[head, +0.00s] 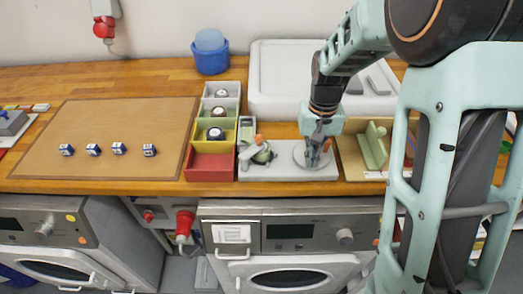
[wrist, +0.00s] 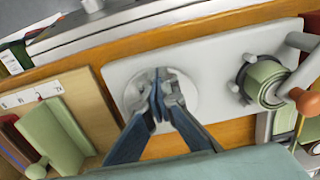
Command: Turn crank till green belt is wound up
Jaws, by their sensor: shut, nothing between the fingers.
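The winder is a light grey plate (head: 285,173) on the workbench. A green belt roll (head: 262,155) sits at its left end, with grey pegs around it; it also shows in the wrist view (wrist: 264,80). A pale crank arm (wrist: 309,72) with an orange knob (wrist: 307,101) lies beside and partly over the roll; the knob also shows in the head view (head: 259,139). I cannot tell whether any belt hangs loose. My gripper (head: 316,150) is over the round disc (wrist: 187,104) at the plate's other end, apart from the crank. Its fingers (wrist: 157,98) are together and empty.
Open boxes in grey, yellow and red (head: 210,167) stand left of the plate. A wooden board with a green bar (head: 375,146) lies to its right. A white basin (head: 275,75) is behind. A brown mat (head: 110,115) with several small blue-and-white items lies at left.

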